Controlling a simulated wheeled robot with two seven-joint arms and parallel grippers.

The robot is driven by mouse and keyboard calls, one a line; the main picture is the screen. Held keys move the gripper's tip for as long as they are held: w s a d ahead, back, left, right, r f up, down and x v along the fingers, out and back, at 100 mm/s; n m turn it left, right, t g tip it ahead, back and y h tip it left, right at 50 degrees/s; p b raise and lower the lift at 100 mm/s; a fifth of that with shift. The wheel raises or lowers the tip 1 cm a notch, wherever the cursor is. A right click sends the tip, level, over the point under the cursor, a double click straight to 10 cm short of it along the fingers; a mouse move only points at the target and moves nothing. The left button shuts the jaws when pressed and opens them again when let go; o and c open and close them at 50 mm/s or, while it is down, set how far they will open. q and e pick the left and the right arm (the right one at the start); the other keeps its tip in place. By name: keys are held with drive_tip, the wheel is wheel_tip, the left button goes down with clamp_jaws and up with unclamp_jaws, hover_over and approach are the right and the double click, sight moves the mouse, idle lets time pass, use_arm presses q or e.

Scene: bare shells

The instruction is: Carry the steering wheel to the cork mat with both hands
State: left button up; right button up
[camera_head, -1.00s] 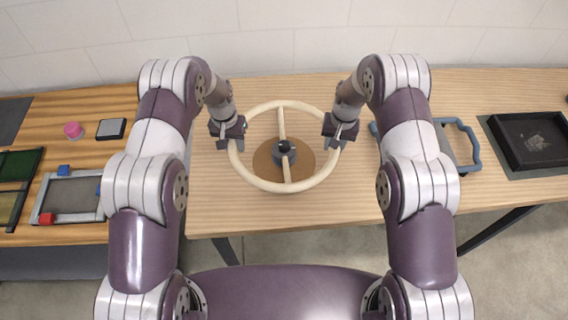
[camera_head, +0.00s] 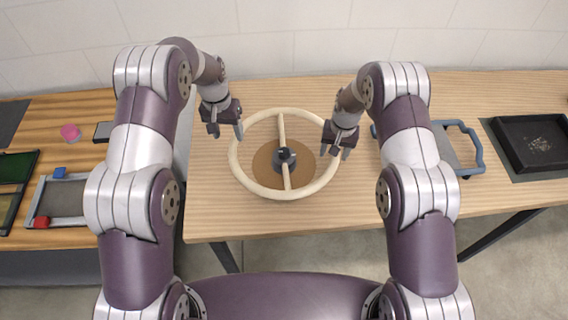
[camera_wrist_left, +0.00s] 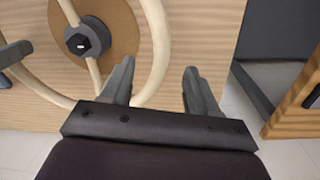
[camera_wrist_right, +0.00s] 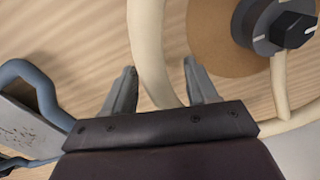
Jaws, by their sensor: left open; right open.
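The cream steering wheel (camera_head: 281,128), a ring with a straight spoke bar and dark hub, lies level over the round brown cork mat (camera_head: 264,166). The hub appears to rest on the mat. My left gripper (camera_head: 227,134) is open and empty, raised off the rim's left side; the rim (camera_wrist_left: 160,40) shows beyond its fingers in the left wrist view. My right gripper (camera_head: 341,153) is open at the right side; the rim (camera_wrist_right: 148,45) shows between its fingertips in the right wrist view, not clasped. The wheel hides part of the mat.
A blue-handled tray (camera_head: 462,150) stands right of my right gripper, with a black tray (camera_head: 530,143) farther right. A second table at left holds a pink piece (camera_head: 70,132) and a grey frame (camera_head: 62,198). The table front around the wheel is clear.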

drive_tip(key=shift+r, duration=0.25)
use_arm(q)
wheel_tip(320, 180, up, 3)
drive_tip(key=shift+a, duration=0.1)
use_arm(e)
wheel_tip(320, 180, up, 12)
drive_tip(key=shift+d+f, duration=0.25)
drive_tip(key=shift+d, duration=0.1)
drive_tip(key=shift+s, duration=0.15)
